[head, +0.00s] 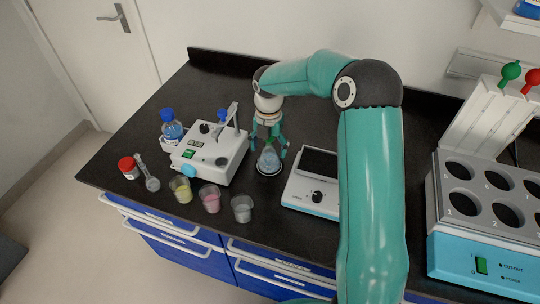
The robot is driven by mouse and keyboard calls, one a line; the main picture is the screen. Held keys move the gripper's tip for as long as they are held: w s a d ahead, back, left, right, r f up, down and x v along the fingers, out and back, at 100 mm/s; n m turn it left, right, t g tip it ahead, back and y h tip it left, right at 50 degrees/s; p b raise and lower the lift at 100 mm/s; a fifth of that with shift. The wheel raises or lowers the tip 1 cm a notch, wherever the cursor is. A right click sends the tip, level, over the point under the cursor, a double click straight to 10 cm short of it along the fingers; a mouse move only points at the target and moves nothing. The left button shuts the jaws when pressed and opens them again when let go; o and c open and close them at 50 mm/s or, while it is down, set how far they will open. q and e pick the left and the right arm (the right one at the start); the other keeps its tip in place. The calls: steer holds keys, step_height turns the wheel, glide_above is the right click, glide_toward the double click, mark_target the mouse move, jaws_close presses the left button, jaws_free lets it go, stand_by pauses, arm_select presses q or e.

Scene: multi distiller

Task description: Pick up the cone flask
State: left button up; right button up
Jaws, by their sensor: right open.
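The cone flask (268,162) stands upright on the black bench, in the middle of the head view. It is clear glass with a wide round base. My right gripper (268,148) points down over it, with its teal fingers spread on either side of the flask's upper part. The gripper is open. Whether a finger touches the glass cannot be told. The flask's neck is partly hidden by the gripper. My left gripper does not show.
Left of the flask is a white device (212,155), with a blue-capped bottle (172,131) behind. Beakers with yellow (181,190) and pink liquid (210,200) and a clear beaker (242,209) stand in front. A flat white instrument (311,195) is close right; a multi-hole heater (480,260) is far right.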

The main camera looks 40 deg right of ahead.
steer(key=c, duration=1.4)
step_height(320, 180, up, 20)
